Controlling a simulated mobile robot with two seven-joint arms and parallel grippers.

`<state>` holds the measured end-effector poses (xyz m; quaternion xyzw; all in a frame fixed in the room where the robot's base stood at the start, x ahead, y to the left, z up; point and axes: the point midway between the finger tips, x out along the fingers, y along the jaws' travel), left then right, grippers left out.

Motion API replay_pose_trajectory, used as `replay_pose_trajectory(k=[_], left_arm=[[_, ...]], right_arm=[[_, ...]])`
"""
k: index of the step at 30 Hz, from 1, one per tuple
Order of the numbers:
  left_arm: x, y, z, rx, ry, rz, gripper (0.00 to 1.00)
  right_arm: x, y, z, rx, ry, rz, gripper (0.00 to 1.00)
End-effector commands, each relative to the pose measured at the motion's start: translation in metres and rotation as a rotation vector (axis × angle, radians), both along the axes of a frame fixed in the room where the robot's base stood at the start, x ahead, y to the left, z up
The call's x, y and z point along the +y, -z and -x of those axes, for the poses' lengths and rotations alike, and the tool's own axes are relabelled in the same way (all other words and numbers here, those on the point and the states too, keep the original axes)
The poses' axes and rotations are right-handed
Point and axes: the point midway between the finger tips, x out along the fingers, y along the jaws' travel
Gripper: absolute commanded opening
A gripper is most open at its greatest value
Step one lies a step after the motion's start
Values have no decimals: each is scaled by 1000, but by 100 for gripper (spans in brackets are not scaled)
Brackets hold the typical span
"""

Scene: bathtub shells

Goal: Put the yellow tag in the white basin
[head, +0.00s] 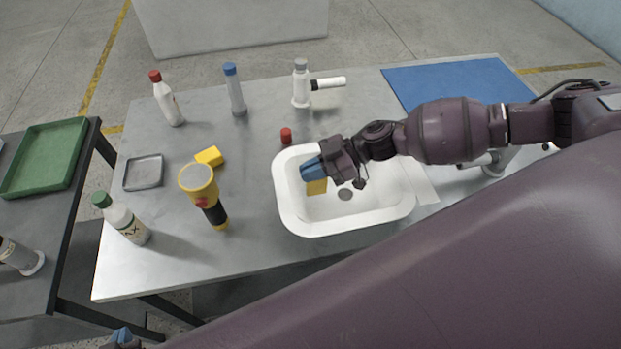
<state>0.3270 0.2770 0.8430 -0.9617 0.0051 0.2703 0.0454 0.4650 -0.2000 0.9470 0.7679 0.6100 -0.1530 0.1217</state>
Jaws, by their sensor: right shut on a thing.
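The white basin (290,205) stands on the grey metal table, right of its middle, with a dark drain spot in its floor. My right gripper (313,172) is over the left part of the basin, inside its rim as seen from above. Its blue fingers are shut on the yellow tag (317,187), which hangs below the fingertips. I cannot tell whether the tag touches the basin floor. My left gripper (122,335) shows only as a small blue-tipped part at the bottom edge, away from the table; its jaws cannot be made out.
A yellow flashlight (199,182), a yellow block (209,156), a grey tray (143,173) and a green-capped bottle (124,220) stand left of the basin. A red cap (286,135) lies just behind it. Several bottles line the back; a blue mat (450,80) lies back right.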

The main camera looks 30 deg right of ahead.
Motion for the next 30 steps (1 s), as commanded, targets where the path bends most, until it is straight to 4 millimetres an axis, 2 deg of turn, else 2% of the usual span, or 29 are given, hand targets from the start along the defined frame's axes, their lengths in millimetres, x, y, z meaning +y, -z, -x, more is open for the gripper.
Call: replay_pose_trajectory(k=[3, 6, 20, 21, 25, 30], left_arm=[[0, 2, 0, -1, 0, 0, 0], [0, 3, -1, -1, 0, 0, 0], [0, 2, -2, -4, 1, -1, 0], [0, 2, -2, -5, 1, -1, 0], [0, 2, -2, -5, 1, -1, 0], [0, 2, -2, -5, 1, -1, 0]], right_arm=[[1, 20, 1, 4, 1, -2, 0], [0, 29, 0, 2, 1, -2, 0], [0, 35, 0, 1, -1, 0, 0], [0, 35, 0, 0, -1, 0, 9], [0, 35, 0, 1, -1, 0, 29], [0, 35, 0, 1, -1, 0, 31]])
